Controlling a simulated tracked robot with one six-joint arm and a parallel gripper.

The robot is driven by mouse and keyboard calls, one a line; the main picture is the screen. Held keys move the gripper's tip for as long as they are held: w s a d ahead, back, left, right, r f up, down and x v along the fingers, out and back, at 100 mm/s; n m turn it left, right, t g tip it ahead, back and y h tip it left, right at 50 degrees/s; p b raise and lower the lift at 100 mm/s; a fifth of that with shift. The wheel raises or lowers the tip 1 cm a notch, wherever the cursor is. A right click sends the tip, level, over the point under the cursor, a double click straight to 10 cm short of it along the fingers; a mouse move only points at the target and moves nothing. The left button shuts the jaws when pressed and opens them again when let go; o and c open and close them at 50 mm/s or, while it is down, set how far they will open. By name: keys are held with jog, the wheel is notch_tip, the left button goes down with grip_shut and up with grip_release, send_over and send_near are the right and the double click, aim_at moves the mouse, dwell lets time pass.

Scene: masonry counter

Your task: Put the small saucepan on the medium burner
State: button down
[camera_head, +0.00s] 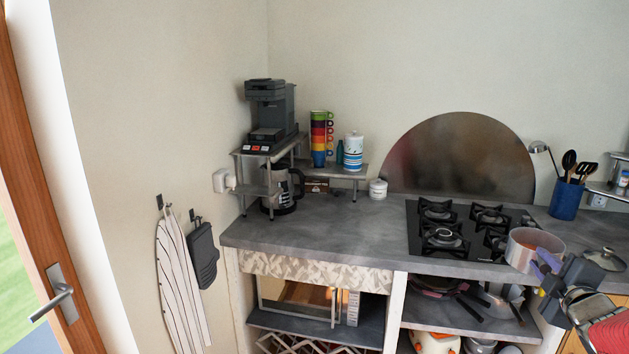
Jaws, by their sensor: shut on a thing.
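The small saucepan (522,255), a metal pot with a pinkish-brown inside, is at the front right of the black gas hob (414,236). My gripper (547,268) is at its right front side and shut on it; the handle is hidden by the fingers. The pan looks roughly upright and overlaps the hob's front right edge in the picture; I cannot tell its height above the counter. The hob has several burners, including a front left one (443,238) and a back left one (437,210). The front right burner is partly covered by the pan. I cannot tell which burner is medium.
A lid (604,259) lies on the counter right of my gripper. A blue utensil pot (566,200) stands behind, right of the hob. A round metal splash plate (462,155) stands behind the hob. The grey counter (325,235) left of the hob is clear.

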jog(key=shift+r, duration=0.8)
jog(key=shift+s+d, duration=0.15)
jog(key=shift+w+a+f+h, duration=0.3)
jog(key=shift+w+a+f, duration=0.15)
jog(key=shift+a, duration=0.1)
jog(key=w+a+f+n+y, duration=0.1)
jog(key=a+f, duration=0.5)
jog(key=a, duration=0.6)
jog(key=w+a+f+n+y, duration=0.1)
jog(key=w+a+f, duration=0.4)
jog(key=a, duration=0.7)
jog(key=w+a+f+n+y, duration=0.1)
jog(key=w+a+f+y, duration=0.1)
jog(key=a+f, duration=0.5)
jog(key=a+y, duration=0.1)
jog(key=a, duration=0.3)
jog(key=shift+w+a+f+t+y, duration=0.3)
jog(key=shift+w+a+f+t, duration=0.1)
